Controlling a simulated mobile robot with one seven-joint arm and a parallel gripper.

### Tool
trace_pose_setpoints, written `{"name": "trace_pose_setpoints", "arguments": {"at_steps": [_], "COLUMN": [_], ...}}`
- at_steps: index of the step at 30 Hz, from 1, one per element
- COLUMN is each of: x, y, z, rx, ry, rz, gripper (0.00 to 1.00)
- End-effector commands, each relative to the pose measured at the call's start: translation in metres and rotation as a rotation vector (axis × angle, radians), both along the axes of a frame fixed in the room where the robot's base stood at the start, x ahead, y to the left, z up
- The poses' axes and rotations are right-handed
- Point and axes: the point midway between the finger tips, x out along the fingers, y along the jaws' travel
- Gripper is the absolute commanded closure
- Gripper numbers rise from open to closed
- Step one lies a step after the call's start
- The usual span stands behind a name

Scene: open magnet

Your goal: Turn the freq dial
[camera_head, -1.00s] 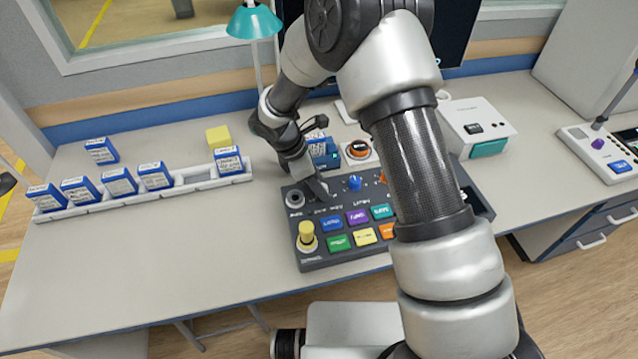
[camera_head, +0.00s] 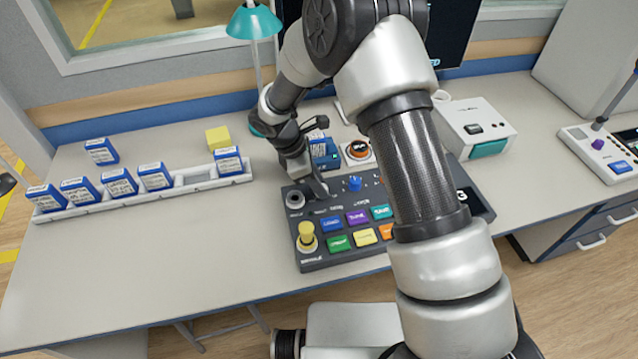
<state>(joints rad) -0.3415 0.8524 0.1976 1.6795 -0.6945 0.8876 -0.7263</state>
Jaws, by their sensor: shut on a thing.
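A dark grey control panel (camera_head: 322,264) lies on the desk near its front edge. The panel's labels are too small for me to tell which knob is the freq dial. My gripper (camera_head: 318,190) points down at the panel's upper left part, between a round grey socket and the blue knob. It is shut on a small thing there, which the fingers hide. My arm hides the panel's right middle.
A white rack (camera_head: 150,197) with several blue boxes stands at the left, with a yellow block (camera_head: 218,137) behind it. An orange button box (camera_head: 358,150) stands behind the panel. A white device (camera_head: 476,127) stands at the right.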

Motion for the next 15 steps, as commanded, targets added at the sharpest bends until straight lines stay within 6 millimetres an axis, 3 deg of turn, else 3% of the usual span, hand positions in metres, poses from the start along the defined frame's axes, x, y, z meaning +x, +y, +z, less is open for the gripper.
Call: {"name": "trace_pose_setpoints", "arguments": {"at_steps": [15], "x": [0.0042], "y": [0.0002], "z": [-0.0004], "rx": [0.0], "ry": [-0.001], "rz": [-0.457], "gripper": [0.99]}}
